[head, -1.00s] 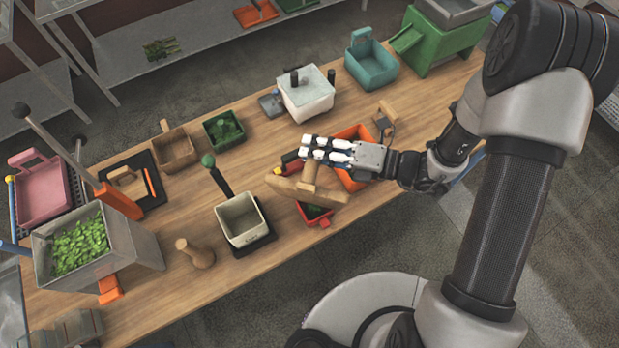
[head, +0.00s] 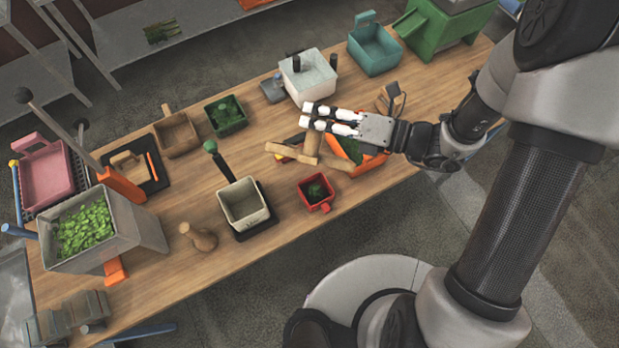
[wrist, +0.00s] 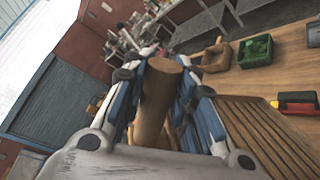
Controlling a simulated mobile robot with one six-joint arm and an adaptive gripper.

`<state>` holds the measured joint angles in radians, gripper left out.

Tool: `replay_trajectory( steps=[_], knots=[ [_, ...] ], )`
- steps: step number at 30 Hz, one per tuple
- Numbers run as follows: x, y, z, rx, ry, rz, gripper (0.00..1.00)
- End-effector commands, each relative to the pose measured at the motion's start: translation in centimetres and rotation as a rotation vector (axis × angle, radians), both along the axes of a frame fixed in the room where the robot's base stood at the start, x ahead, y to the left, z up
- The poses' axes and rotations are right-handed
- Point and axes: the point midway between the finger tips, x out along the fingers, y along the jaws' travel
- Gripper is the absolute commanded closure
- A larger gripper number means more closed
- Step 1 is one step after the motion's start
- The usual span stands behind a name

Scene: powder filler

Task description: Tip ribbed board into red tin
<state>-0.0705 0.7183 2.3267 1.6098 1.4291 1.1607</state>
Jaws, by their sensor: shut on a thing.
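My gripper (head: 312,115) is shut on the upright wooden handle of the ribbed board (head: 335,162). In the wrist view my gripper (wrist: 165,68) has its fingers on both sides of the round handle, and the ribbed board (wrist: 262,138) shows its parallel grooves at lower right. The red tin (head: 326,206) stands apart on the table, nearer the front edge, with dark green stuff inside. The board's far side is hidden.
A cream bin (head: 243,203) on a black base stands left of the red tin. A green box (head: 226,116) and a white box (head: 307,77) stand farther back. Bare wood surrounds the red tin.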

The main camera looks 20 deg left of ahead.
Motion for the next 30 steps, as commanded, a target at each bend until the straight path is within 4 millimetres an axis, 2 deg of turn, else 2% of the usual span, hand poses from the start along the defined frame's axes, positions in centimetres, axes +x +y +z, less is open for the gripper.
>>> replay_trajectory(
  steps=[12, 18, 23, 30],
  knots=[
    [0.0, 0.0, 1.9, 0.067, -0.682, -0.002, 1.00],
    [0.0, 0.0, 3.2, 0.093, -0.966, -0.002, 1.00],
    [0.0, 0.0, 3.9, 0.104, -1.066, -0.002, 1.00],
    [0.0, 0.0, 4.2, 0.104, -1.071, -0.002, 1.00]
  ],
)
